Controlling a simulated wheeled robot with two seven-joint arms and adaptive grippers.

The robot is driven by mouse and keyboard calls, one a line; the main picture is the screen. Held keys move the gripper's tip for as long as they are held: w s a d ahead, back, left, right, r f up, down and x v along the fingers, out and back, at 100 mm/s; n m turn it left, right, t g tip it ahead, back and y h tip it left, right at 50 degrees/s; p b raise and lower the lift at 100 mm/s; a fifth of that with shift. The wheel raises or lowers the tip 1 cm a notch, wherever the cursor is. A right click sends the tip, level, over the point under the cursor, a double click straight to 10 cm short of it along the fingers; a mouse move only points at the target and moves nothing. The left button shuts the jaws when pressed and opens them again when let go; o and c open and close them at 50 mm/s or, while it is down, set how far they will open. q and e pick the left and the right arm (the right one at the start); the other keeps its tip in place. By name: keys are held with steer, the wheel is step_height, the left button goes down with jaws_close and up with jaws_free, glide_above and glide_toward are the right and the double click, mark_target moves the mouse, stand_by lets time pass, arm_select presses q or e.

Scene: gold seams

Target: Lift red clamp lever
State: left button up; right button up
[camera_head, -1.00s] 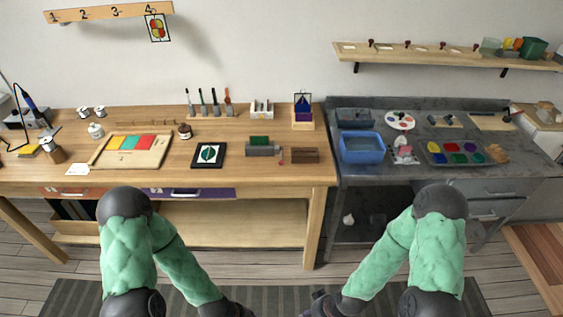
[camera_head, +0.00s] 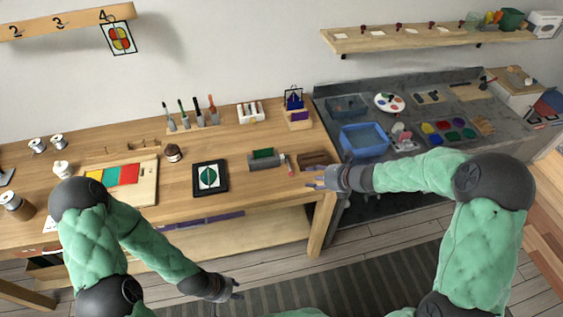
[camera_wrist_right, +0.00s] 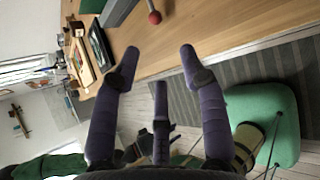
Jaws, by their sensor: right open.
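The grey clamp (camera_head: 268,165) with a green block in it stands at the right end of the wooden bench. Its red clamp lever (camera_head: 290,171) shows as a small red knob at the clamp's right side. In the right wrist view the red knob (camera_wrist_right: 155,17) is at the top, beyond the fingertips. My right gripper (camera_head: 313,180) is at the bench's front right, just right of the lever. It is open, its fingers (camera_wrist_right: 158,60) apart and empty, not touching the knob. My left gripper (camera_head: 238,288) hangs low in front of the bench; its finger opening is unclear.
A brown wooden box (camera_head: 316,161) sits right beside the clamp, close to my right gripper. A framed leaf picture (camera_head: 210,177) lies left of the clamp. A blue tub (camera_head: 362,140) stands on the grey table. Bare bench top lies in front of the clamp.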

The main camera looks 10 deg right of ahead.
mark_target(293, 173)
steer(key=shift+n, duration=0.9)
steer(key=b+x, duration=0.1)
steer(key=x, duration=0.2)
steer(key=b+x, duration=0.1)
steer(key=x, duration=0.3)
steer(key=w+b+x, duration=0.1)
steer(key=x, duration=0.2)
steer(key=shift+w+r, duration=0.1)
steer(key=shift+r, duration=0.25)
arm_select(q)
steer(key=f, duration=0.3)
steer(key=shift+w+a, duration=0.3)
steer(key=shift+w, duration=0.05)
steer(key=shift+r, duration=0.1)
arm_select(e)
jaws_close()
